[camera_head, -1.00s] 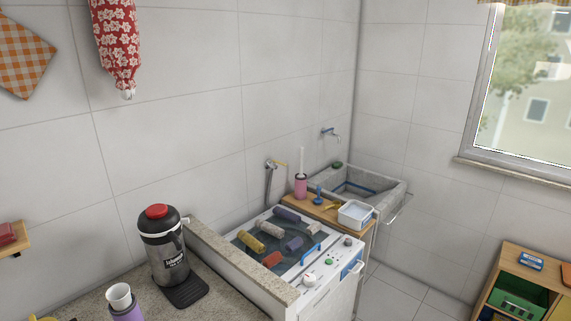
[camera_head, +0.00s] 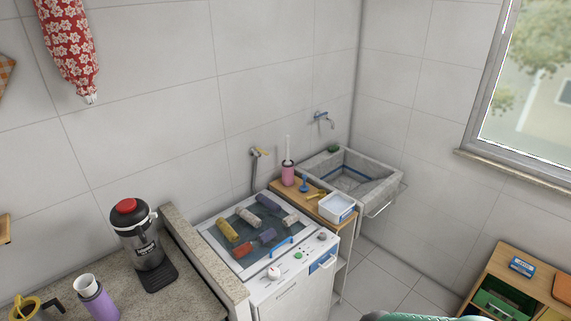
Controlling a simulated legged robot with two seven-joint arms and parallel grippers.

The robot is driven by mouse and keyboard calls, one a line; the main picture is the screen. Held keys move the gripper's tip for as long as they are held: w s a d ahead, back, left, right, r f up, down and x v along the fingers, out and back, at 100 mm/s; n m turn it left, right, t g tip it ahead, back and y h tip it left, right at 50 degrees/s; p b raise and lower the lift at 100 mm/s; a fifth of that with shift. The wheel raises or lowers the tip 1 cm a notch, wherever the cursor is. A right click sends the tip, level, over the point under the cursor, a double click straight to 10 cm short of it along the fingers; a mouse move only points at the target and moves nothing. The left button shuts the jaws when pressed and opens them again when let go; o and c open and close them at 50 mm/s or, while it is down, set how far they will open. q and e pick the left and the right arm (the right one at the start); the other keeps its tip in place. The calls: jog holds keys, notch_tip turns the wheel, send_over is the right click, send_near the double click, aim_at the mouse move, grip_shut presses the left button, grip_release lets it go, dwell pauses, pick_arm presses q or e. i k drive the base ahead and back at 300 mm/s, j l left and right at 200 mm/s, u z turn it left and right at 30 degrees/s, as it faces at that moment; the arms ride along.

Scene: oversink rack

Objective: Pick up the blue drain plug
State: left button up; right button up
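A small upright blue item (camera_head: 303,186), which looks like the blue drain plug, stands on the wooden board (camera_head: 327,213) between the washing machine and the sink. It is just right of a pink brush holder (camera_head: 288,174) and beside a yellow item (camera_head: 316,195). It is small in view, so its exact shape is hard to tell. Neither of my grippers shows in the view.
The stone sink (camera_head: 389,187) is behind the board, with a white tub (camera_head: 337,207) at the board's front end. The washing machine (camera_head: 291,299) has several coloured rolls on its lid. A wooden shelf (camera_head: 492,264) stands at right. Tiled floor between is clear.

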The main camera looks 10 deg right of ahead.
aim_at(305, 188)
jog(key=i+l+u, duration=0.4)
jog(key=l, duration=0.6)
jog(key=l+u, duration=0.4)
jog(key=l, duration=0.65)
jog(key=l+u, duration=0.45)
jog(key=l, duration=0.65)
jog(key=i+l+u, duration=0.2)
jog(key=l+u, duration=0.15)
jog(key=l, duration=0.55)
jog(key=i+l+u, duration=0.1)
jog(key=l+u, duration=0.25)
jog(key=l, duration=0.55)
jog(key=l+u, duration=0.35)
jog(key=l, duration=0.55)
